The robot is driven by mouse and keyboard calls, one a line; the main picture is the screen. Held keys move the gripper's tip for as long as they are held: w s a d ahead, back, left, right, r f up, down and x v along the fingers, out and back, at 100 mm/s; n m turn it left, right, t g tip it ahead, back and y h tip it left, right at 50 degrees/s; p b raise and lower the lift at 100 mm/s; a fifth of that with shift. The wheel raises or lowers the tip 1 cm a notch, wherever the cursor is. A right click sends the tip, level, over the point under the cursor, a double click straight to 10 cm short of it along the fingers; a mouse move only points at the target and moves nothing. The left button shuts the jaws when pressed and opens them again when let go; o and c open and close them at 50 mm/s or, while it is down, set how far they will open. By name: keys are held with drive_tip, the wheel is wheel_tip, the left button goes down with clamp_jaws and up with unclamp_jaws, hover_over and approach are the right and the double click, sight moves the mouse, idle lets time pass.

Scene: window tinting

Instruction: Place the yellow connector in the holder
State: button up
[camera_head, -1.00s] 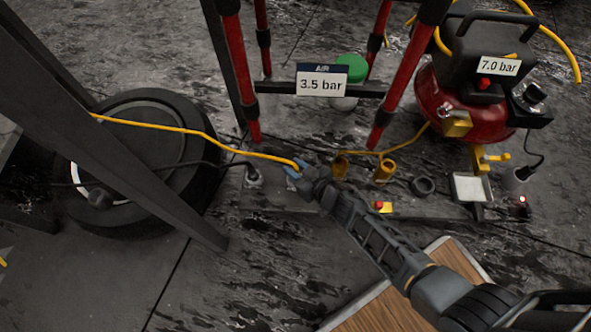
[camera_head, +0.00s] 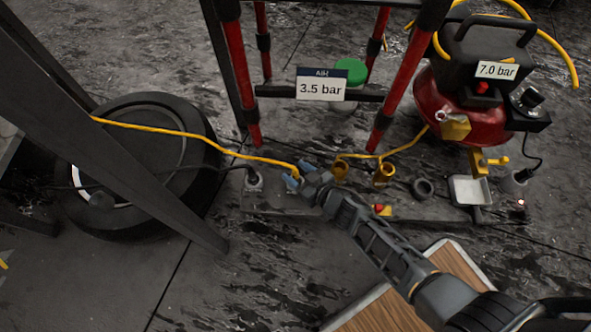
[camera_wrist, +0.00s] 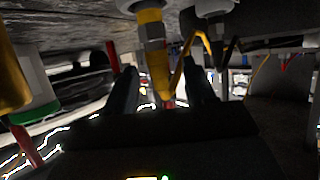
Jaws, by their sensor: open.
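The yellow connector (camera_wrist: 152,55) is on the end of a yellow hose (camera_head: 200,137) coming from the tyre side. In the wrist view it stands between my two dark fingers, with a gap beside it. My gripper (camera_head: 299,178) is open around the connector at the left part of the floor plate. In the head view the fingers hide most of the connector, and I cannot tell whether it sits in a holder. Two brass-coloured cups, one right beside my gripper (camera_head: 340,171) and one further right (camera_head: 384,173), stand on the plate.
A black plug (camera_head: 253,178) stands upright left of my gripper. A red-legged stand with a 3.5 bar sign (camera_head: 322,88) rises behind. A red button (camera_head: 380,209), a black ring (camera_head: 423,187), a white tray (camera_head: 469,190) and the compressor (camera_head: 465,95) are to the right.

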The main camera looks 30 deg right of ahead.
drive_tip(key=p+v, duration=0.4)
drive_tip(key=v, duration=0.7)
drive_tip(key=s+r+t+h, duration=0.1)
drive_tip(key=s+r, duration=1.4)
drive_tip(key=s+a+r+m, duration=0.1)
drive_tip(key=s+r, duration=0.2)
drive_tip(key=r, duration=0.8)
drive_tip(key=s+r+h, duration=0.1)
drive_tip(key=s+r, duration=0.3)
drive_tip(key=r, duration=0.7)
drive_tip(key=shift+s+a+r+m, duration=0.2)
drive_tip(key=shift+a+r+m, duration=0.05)
drive_tip(key=shift+a+m, duration=0.15)
